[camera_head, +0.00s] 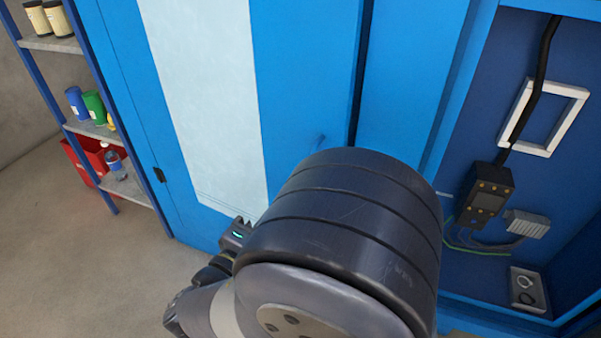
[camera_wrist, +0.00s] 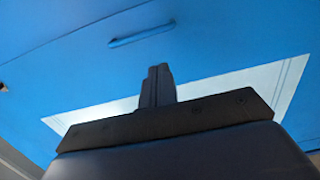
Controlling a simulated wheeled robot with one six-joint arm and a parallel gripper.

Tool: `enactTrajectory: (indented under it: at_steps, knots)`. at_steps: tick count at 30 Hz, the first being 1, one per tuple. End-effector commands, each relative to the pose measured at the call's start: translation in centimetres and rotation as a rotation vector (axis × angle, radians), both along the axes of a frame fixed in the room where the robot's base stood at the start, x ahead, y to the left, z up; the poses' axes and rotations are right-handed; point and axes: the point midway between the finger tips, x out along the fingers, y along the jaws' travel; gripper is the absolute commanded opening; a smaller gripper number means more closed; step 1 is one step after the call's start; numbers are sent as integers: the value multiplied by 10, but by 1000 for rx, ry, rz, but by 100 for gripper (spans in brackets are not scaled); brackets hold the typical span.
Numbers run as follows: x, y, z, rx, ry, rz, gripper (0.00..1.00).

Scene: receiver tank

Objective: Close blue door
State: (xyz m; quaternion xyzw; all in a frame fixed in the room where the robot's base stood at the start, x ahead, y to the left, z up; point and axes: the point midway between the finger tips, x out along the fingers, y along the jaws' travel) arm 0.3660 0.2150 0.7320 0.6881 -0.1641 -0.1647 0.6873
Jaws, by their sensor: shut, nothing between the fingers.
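The blue door (camera_head: 300,60) with a pale white panel (camera_head: 200,90) fills the middle of the head view. A dark gap runs along its right edge beside the blue frame; I cannot tell how far it stands from shut. A small blue handle (camera_wrist: 142,33) shows on the door in the wrist view. My gripper (camera_wrist: 158,72) is shut and empty, in front of the white panel and below the handle in that picture. I cannot tell whether the fingertips touch the door. My arm hides the lower part of the door in the head view.
An open blue bay (camera_head: 560,190) at the right holds a white frame (camera_head: 574,92), a black cable and a dark device (camera_head: 485,196). A shelf (camera_head: 130,187) with bottles and a red bin (camera_head: 84,162) stands left. Bare floor (camera_head: 70,250) lies at lower left.

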Motion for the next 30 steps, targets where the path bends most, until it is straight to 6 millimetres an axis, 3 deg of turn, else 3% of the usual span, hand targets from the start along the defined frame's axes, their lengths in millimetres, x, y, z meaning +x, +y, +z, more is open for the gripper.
enactTrajectory:
  at_steps: [18,24,30]
  knots:
    - [90,-48,-2,0,-1,-5,0]
    - [109,-56,-1,0,-1,-2,0]
    - [114,-59,0,-1,0,-1,0]
